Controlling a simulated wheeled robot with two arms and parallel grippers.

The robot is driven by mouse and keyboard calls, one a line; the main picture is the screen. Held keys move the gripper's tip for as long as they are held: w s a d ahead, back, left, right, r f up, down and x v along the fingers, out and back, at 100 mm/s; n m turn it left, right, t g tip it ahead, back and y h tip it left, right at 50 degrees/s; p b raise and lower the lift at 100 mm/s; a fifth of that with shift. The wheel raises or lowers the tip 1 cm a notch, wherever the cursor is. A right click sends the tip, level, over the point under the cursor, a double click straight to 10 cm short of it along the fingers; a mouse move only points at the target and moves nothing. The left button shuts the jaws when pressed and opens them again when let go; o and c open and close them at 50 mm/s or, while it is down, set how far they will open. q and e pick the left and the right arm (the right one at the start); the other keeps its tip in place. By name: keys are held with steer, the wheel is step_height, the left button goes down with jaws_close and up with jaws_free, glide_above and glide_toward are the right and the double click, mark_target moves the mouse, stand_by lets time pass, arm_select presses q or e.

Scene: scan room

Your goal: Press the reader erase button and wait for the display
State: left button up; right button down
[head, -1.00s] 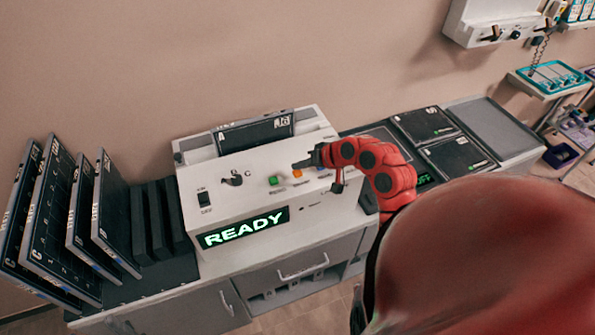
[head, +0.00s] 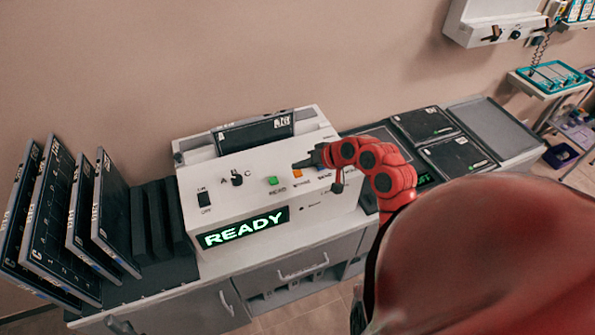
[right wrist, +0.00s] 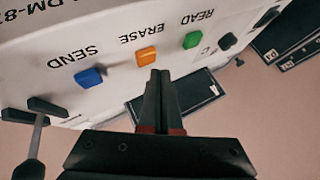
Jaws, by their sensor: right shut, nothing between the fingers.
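The white reader (head: 230,167) stands on the counter with its lit display (head: 243,228) showing READY in green. The orange erase button (head: 297,173) is on its panel, right of the green read button (head: 273,181). In the right wrist view the orange erase button (right wrist: 147,56) sits between the blue send button (right wrist: 88,77) and the green one. My right gripper (head: 312,158) is shut and empty, its tips close to the erase button; in the right wrist view the fingertips (right wrist: 160,76) appear just below it. I cannot tell whether they touch. My left gripper is not in view.
A dark cassette (head: 255,132) stands in the reader's top slot. Several dark cassettes (head: 75,215) stand in a rack at the left. Flat cassettes (head: 457,160) and a grey tray (head: 497,126) lie on the counter at the right.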

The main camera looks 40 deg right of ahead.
mark_target(300, 174)
steer(key=shift+f, duration=0.15)
steer(key=shift+f, duration=0.25)
steer(key=shift+f+b, duration=0.45)
steer(key=shift+f, duration=0.1)
stand_by(0.8)
steer(key=shift+r, duration=0.2)
steer(key=shift+r+p, duration=0.75)
steer(key=shift+r, duration=0.05)
step_height(300, 174, up, 5)
steer(key=p, duration=0.3)
steer(key=shift+p, duration=0.35)
stand_by(0.6)
